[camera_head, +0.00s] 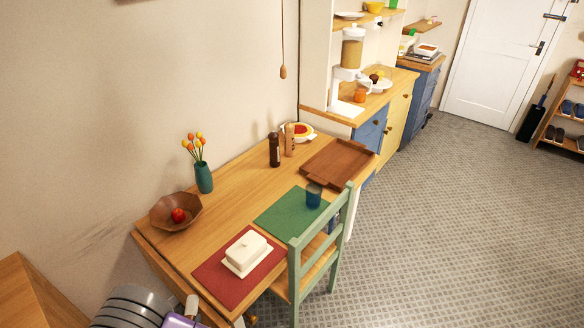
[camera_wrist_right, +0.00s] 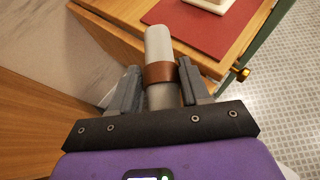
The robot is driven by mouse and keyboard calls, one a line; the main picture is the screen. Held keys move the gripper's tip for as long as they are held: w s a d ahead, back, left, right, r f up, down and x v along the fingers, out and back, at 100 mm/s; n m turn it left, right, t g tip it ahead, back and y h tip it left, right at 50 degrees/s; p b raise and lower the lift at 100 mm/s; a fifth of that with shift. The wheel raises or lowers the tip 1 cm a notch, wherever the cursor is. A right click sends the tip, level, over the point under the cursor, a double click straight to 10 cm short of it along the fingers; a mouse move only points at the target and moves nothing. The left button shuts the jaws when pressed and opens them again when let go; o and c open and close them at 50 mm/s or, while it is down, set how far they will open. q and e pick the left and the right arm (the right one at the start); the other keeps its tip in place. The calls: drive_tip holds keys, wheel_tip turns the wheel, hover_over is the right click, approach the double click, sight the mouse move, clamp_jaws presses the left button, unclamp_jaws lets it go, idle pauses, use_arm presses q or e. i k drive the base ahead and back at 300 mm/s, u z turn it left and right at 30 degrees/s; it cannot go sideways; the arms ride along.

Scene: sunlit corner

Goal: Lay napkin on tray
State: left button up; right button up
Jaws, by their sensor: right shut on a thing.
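The napkin is a pale grey roll with a brown ring. In the right wrist view the napkin (camera_wrist_right: 158,46) stands between the two fingers of my right gripper (camera_wrist_right: 160,88), which is shut on it around the ring. In the head view the napkin (camera_head: 192,303) shows small at the bottom edge, beside the near-left end of the table, with my purple right gripper (camera_head: 186,318) mostly cut off. The brown wooden tray (camera_head: 338,162) lies at the far right end of the table, well away from the gripper, and looks empty. My left gripper is not in view.
On the wooden table are a red mat (camera_head: 215,284) with a white butter dish (camera_head: 246,254), a green mat (camera_head: 275,220) with a blue cup (camera_head: 313,196), a bowl (camera_head: 165,212), a vase (camera_head: 204,178) and two mills (camera_head: 274,150). A green chair (camera_head: 336,245) stands at the front.

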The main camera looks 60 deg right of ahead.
sight(344, 159)
drive_tip(key=k, duration=0.25)
drive_tip(key=z, duration=3.05)
drive_tip(key=i, duration=3.25)
drive_tip(key=u, duration=3.3)
